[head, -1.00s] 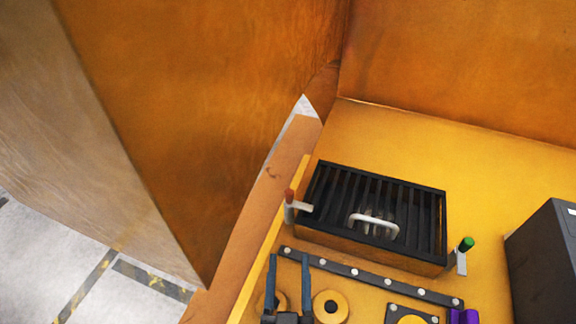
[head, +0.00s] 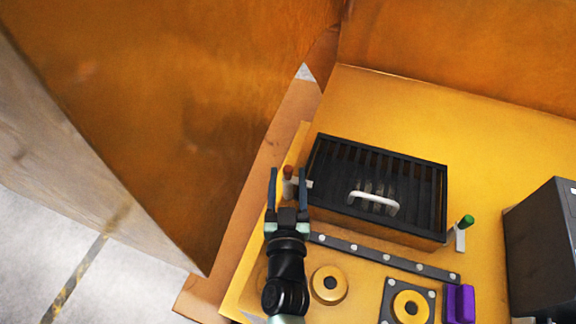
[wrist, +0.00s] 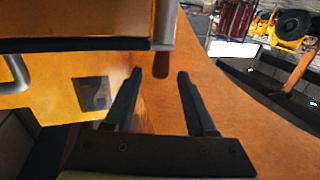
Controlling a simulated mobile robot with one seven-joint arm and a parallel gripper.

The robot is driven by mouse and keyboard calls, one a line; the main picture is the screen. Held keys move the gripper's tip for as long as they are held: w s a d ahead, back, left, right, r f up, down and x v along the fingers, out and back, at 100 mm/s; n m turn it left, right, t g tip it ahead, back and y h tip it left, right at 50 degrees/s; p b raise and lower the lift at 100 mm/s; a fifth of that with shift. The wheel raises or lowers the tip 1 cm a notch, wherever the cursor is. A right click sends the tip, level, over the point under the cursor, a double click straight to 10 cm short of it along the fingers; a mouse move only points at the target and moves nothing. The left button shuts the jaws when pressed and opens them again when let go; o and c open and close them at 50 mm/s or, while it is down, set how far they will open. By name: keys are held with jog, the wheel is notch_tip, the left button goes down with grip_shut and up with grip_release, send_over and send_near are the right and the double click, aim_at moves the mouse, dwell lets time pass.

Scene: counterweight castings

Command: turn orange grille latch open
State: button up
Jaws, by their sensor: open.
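The orange-red knob of the grille latch (head: 288,173) stands upright at the left end of the black slatted grille (head: 335,180), with its pale lever beside it. My gripper (head: 288,182) is open and empty, and in the head view its two dark fingers lie on either side of the knob. In the wrist view the knob (wrist: 161,62) shows dark red, beyond and between the fingertips of my gripper (wrist: 160,78). I cannot tell whether the fingers touch it. The grille has a pale handle (head: 373,200) on top.
A green-tipped latch (head: 466,222) stands at the grille's right end. A purple block (head: 460,303) and round yellow castings (head: 329,286) lie in front, below a bolted dark strip (head: 385,257). A dark box (head: 545,250) stands right. A tall orange wall (head: 190,120) rises left.

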jog(key=shift+w, duration=1.4)
grip_shut()
